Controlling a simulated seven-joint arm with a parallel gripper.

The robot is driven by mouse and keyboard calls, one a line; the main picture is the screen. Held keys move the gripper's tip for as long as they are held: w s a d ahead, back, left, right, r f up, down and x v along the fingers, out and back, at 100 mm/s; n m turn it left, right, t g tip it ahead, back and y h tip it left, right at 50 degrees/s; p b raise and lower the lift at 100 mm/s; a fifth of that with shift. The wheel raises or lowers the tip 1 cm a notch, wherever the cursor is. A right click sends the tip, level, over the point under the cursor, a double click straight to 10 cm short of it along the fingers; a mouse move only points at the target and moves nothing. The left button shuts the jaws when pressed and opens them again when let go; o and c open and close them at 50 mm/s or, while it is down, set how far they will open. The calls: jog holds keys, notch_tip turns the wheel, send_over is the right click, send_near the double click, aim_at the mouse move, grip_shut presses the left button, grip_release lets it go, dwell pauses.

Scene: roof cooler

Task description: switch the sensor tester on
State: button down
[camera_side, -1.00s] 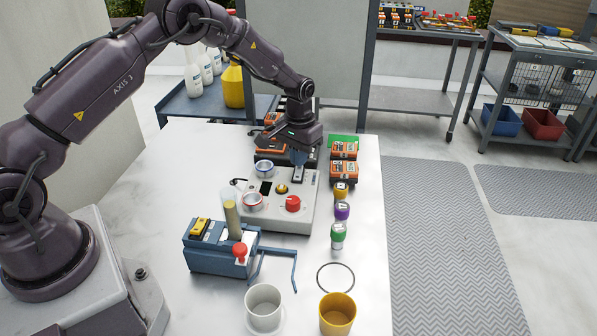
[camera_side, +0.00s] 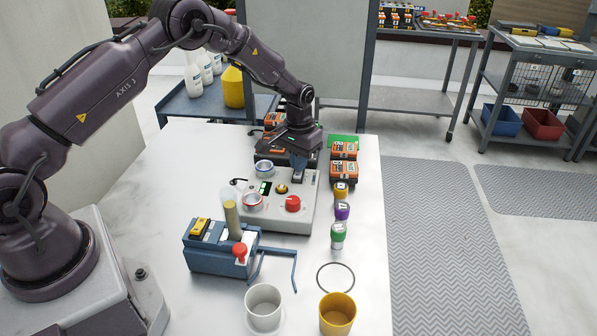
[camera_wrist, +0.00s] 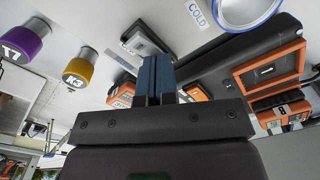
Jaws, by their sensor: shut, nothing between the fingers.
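The sensor tester (camera_side: 272,217) is a light grey box on the white table, with a red knob (camera_side: 293,204), a yellow button (camera_side: 282,188) and two ring-rimmed wells. Its small display (camera_side: 265,187) is lit green. My gripper (camera_side: 298,172) is shut and empty, its blue fingertips down at the switch at the tester's back right corner. In the wrist view the closed fingers (camera_wrist: 155,75) are beside the grey switch housing (camera_wrist: 146,42). They hide part of it, and I cannot tell whether they touch it. The well marked COLD (camera_wrist: 245,10) is near the top.
Orange devices (camera_side: 343,169) stand behind and right of the tester. Several colour-capped sensors (camera_side: 341,210) line its right side. A blue rack with a red ball handle (camera_side: 240,250), a white cup (camera_side: 263,307) and a yellow cup (camera_side: 337,314) are in front.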

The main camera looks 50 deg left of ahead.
aim_at(288, 181)
jog(key=shift+r, duration=3.5)
jog(key=shift+s+f, duration=0.25)
jog(key=shift+s, duration=0.05)
jog(key=shift+s+d+f+g, duration=0.15)
jog(key=shift+s+f+g, duration=0.2)
jog(key=shift+s, duration=0.35)
jog(key=s+d+r+m+t, duration=0.1)
jog(key=s+d+r+t, duration=0.2)
jog(key=s+r, duration=0.9)
jog(key=s+d+r+m+t, duration=0.2)
jog(key=s+d+r, duration=0.4)
jog(key=s+r, duration=0.5)
jog(key=s+t, duration=0.1)
jog(key=s, duration=0.4)
jog(key=shift+s+r, duration=0.25)
jog(key=shift+r, duration=0.1)
